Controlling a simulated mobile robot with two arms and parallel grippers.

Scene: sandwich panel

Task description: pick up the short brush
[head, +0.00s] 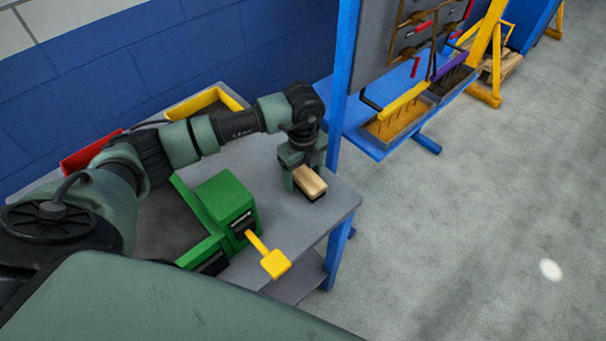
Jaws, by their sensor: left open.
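The short brush (310,181) has a light wooden block on top and dark bristles below. It is at the right end of the grey table, close to the table's edge. My left gripper (303,172) points down right at the brush, with its jaws open. One finger shows at the left of the wooden block; the other is mostly hidden. I cannot tell whether the fingers touch the brush. My right gripper is not in view.
A green machine (224,200) with a yellow handle (268,257) stands left of the brush on the grey table (338,198). A blue post (343,85) rises just behind. Yellow (205,103) and red (88,152) pieces lie at the back. Open floor is at right.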

